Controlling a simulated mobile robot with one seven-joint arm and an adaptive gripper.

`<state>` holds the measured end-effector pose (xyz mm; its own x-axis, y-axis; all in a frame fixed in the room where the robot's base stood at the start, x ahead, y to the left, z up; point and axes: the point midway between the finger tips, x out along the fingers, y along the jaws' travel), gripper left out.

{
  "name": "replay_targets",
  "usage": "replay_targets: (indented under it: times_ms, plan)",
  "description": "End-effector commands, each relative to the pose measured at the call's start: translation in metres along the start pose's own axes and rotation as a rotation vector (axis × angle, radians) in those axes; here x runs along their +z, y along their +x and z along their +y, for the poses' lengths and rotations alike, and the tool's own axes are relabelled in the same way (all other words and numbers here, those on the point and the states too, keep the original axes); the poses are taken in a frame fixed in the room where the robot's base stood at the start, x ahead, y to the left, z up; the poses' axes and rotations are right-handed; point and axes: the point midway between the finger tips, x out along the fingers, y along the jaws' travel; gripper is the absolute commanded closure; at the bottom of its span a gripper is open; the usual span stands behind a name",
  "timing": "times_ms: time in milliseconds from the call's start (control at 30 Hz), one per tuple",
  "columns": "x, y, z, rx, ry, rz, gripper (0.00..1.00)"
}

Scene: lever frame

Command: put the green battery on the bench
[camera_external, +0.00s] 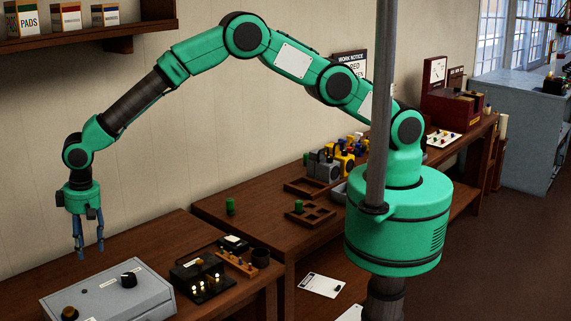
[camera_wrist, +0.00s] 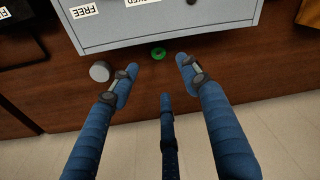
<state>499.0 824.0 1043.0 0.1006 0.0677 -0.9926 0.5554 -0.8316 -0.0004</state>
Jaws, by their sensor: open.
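A green cylinder (camera_external: 230,206) that looks like a battery stands upright on the wooden bench (camera_external: 262,214) in the external view. A second green cylinder (camera_external: 298,206) stands in a small wooden tray on that bench. My gripper (camera_external: 89,252) hangs fingers down at the far left, over the nearer bench and well away from both. In the wrist view my gripper (camera_wrist: 158,68) is open and empty, its blue fingers spread. A small green ring-shaped thing (camera_wrist: 158,53) shows between and beyond the fingertips, beside a grey box; I cannot tell if it is a battery.
The grey control box (camera_external: 108,296) with knobs stands on the nearer bench; it also shows in the wrist view (camera_wrist: 160,25). A black unit with lit lamps (camera_external: 202,277) is to its right. A grey round piece (camera_wrist: 99,71) lies near the fingers. A shelf (camera_external: 90,40) hangs above left.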

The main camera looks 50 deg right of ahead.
Motion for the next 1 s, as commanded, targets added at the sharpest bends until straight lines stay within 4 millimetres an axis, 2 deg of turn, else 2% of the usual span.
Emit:
replay_targets:
  times_ms: [533,733,1000]
  plan:
    - [0.000,0.068,0.001,0.001,0.000,-0.001,0.54]
    - [0.000,0.079,0.001,0.000,0.000,-0.001,0.54]
    - [0.000,0.080,0.001,0.000,0.000,-0.001,0.54]
